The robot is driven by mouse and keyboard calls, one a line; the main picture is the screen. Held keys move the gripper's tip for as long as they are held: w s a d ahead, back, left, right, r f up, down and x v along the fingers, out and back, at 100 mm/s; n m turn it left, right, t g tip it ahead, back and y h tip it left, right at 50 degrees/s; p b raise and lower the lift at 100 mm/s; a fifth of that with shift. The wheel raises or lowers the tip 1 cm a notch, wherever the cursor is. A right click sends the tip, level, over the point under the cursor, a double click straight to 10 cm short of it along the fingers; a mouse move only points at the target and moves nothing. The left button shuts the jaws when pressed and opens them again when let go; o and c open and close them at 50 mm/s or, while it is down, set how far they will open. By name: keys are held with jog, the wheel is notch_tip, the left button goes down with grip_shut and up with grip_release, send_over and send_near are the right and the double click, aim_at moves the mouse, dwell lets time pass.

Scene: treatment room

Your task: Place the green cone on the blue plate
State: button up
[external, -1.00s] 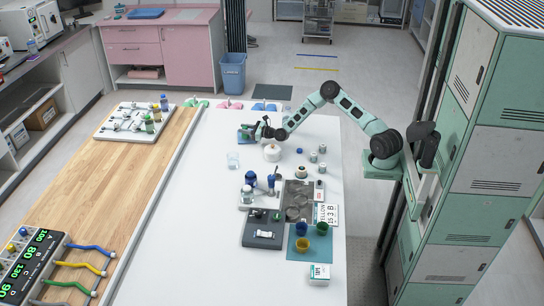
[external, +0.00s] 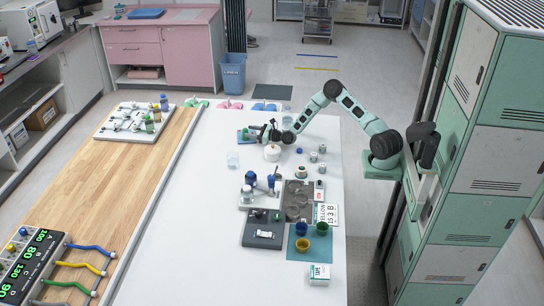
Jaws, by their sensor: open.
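My gripper (external: 257,133) is open at the far part of the white table, at the right edge of a small blue item (external: 243,138) that looks like the blue plate. A small greenish shape shows on or just above this blue item; it is too small to tell whether it is the green cone. My gripper partly hides that spot, and I cannot tell whether it touches anything.
A white round container (external: 271,154) stands just in front of my gripper. A clear cup (external: 233,161) is to its left, small jars (external: 301,171) to the right. Blue and yellow cups (external: 303,245) stand on a blue mat nearer the front.

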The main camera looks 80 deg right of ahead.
jog(key=s, duration=0.2)
jog(key=s+a, duration=0.1)
jog(key=s, duration=0.5)
jog(key=shift+a, duration=0.15)
